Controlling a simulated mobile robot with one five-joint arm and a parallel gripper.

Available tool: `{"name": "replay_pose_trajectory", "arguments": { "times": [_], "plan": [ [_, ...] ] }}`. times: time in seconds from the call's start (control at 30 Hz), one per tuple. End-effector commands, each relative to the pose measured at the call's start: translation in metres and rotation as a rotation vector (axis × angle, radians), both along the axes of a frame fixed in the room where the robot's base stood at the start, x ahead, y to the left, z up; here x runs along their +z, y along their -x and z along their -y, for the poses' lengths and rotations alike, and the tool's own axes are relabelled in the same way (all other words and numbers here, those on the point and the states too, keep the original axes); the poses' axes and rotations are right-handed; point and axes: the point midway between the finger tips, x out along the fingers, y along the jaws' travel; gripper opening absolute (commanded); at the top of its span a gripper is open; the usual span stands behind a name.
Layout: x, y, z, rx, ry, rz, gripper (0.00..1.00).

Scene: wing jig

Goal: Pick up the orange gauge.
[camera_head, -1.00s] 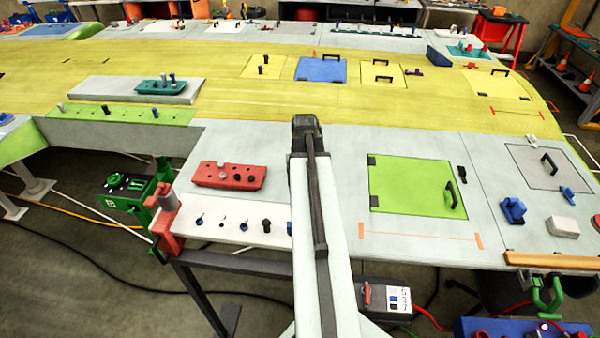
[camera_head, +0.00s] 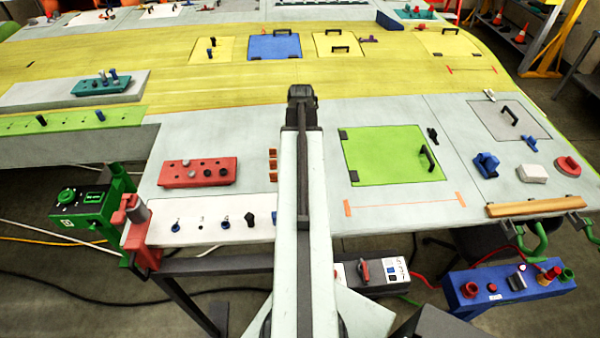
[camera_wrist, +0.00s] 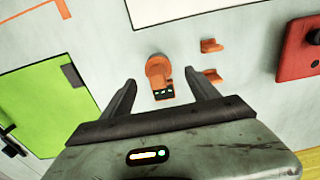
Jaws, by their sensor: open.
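The orange gauge (camera_wrist: 158,70) shows in the wrist view, with a round orange head and a small dark display with green marks at its lower end. It lies on the pale grey wing surface. My gripper (camera_wrist: 160,78) is open, with one dark finger on each side of the gauge in the picture. I cannot tell how far the fingertips are above the surface, and no contact shows. In the head view my arm hides the gauge and my fingers.
Small orange brackets (camera_wrist: 212,76) stand beside the gauge; they also show in the head view (camera_head: 273,165). A red block (camera_head: 198,172) lies left of them. A green panel (camera_head: 393,155) with a handle lies to the right. A white strip (camera_head: 190,230) with pegs runs along the front edge.

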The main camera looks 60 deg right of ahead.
Motion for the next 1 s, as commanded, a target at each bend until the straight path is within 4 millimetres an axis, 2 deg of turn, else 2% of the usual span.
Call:
{"name": "replay_pose_trajectory", "arguments": {
  "times": [0.03,0.23,0.3,0.5,0.53,0.77,0.8,1.0],
  "plan": [
    [-0.012,0.0,0.001,0.0,0.0,0.0,0.69],
    [-0.047,0.0,0.004,0.0,0.0,0.0,0.69],
    [-0.051,0.0,0.004,0.001,0.0,0.0,0.69],
    [-0.046,0.0,0.004,0.001,0.0,0.0,0.69],
    [-0.046,0.0,0.004,0.001,0.0,0.0,0.66],
    [-0.046,0.0,0.004,0.001,0.0,0.0,0.02],
    [-0.046,0.0,0.004,0.001,0.0,0.0,0.0],
    [-0.046,0.0,0.004,0.001,0.0,0.0,0.0]
  ]
}}
